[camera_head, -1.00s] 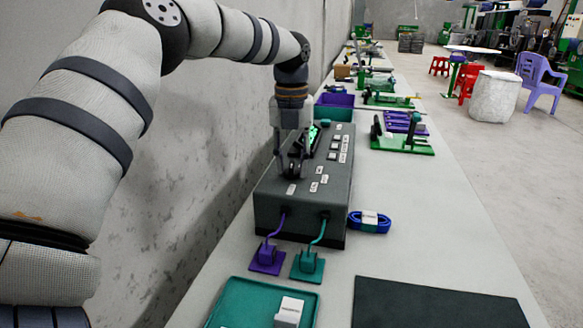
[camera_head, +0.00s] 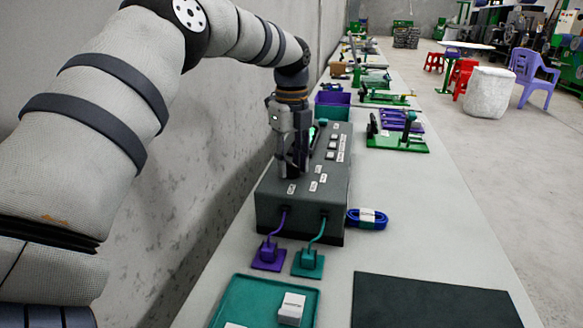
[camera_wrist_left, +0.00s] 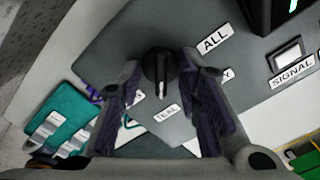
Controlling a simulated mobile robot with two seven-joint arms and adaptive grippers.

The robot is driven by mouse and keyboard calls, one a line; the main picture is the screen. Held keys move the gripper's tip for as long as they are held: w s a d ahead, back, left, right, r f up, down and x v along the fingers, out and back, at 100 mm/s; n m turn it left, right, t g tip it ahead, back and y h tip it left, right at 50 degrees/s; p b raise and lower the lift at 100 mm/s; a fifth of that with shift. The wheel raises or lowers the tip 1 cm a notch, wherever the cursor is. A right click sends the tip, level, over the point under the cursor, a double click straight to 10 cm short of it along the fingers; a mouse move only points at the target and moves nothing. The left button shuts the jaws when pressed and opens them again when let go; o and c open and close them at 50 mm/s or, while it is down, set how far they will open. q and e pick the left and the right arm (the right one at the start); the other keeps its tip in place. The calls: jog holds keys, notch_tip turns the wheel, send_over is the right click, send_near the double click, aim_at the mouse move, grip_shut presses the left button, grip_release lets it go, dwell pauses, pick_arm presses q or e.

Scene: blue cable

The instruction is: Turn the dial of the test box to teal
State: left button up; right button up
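The grey test box (camera_head: 333,190) stands on the bench with its dial near the front left of its top. My left gripper (camera_head: 293,172) is over that spot and hides the dial in the head view. In the left wrist view the black dial (camera_wrist_left: 159,66) sits between the two open fingers of my left gripper (camera_wrist_left: 160,78), with a gap on each side. The dial's pointer end faces down the picture, towards the TEAL label (camera_wrist_left: 166,113). An ALL label (camera_wrist_left: 215,40) is up and right of it. Other labels are partly hidden by the fingers. My right gripper is not in view.
A teal tray (camera_head: 236,296) and a dark mat (camera_head: 430,304) are nearer. The wall is close on the left.

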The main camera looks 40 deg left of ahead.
pick_arm(q)
jog(key=shift+f, duration=0.1)
jog(key=shift+r, duration=3.6)
